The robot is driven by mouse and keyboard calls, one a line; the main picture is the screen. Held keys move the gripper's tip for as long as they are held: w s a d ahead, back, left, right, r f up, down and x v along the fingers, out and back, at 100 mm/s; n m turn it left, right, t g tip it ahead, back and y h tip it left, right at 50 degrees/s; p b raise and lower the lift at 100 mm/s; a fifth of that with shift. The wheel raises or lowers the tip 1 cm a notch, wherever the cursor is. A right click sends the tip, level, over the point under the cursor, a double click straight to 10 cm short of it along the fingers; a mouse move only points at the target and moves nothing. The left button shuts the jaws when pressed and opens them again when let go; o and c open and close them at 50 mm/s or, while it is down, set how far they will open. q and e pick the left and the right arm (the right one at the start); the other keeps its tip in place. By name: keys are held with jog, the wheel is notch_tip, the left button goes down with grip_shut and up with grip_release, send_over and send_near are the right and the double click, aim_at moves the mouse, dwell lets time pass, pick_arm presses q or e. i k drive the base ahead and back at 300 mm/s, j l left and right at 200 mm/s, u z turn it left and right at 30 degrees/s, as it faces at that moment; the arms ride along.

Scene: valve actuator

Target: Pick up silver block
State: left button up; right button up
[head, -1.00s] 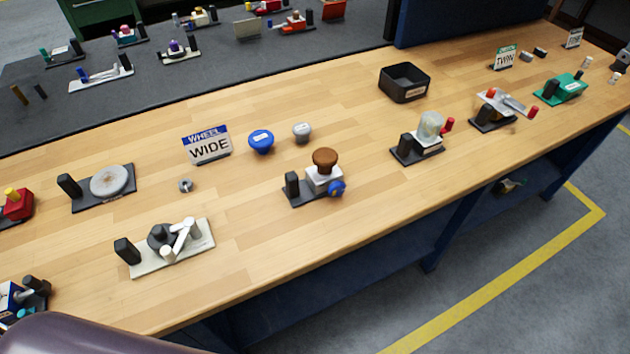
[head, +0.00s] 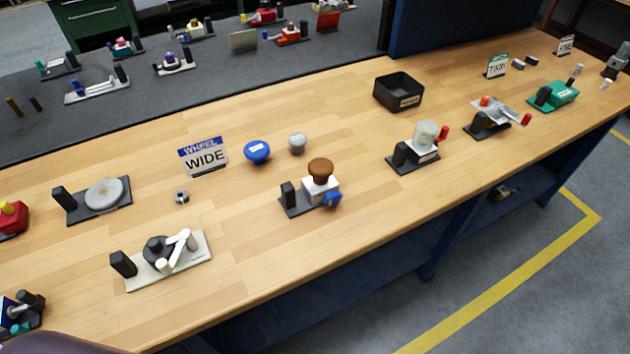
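I cannot tell for sure which thing is the silver block. A silver-grey piece (head: 494,111) with a red knob sits on a dark base on the right part of the wooden bench. A grey blocky piece (head: 617,62) stands at the far right edge, partly cut off. A small silver ring-like piece (head: 181,197) lies on the left part of the bench, and a grey knob (head: 297,142) stands near the middle. Neither of my grippers is in view.
The wooden bench (head: 330,260) holds several valve-like devices on bases. A black open bin (head: 399,92) stands near its back. A sign reading WHEEL WIDE (head: 203,155) stands left of a blue knob (head: 257,152). A grey-topped bench (head: 120,115) lies behind. Floor is free in front.

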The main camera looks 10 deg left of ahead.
aim_at(311, 196)
jog(key=i+l+u, duration=0.15)
jog(key=l+u, duration=0.25)
jog(key=i+l+u, duration=0.1)
jog(key=l+u, duration=0.7)
jog(key=l, duration=0.2)
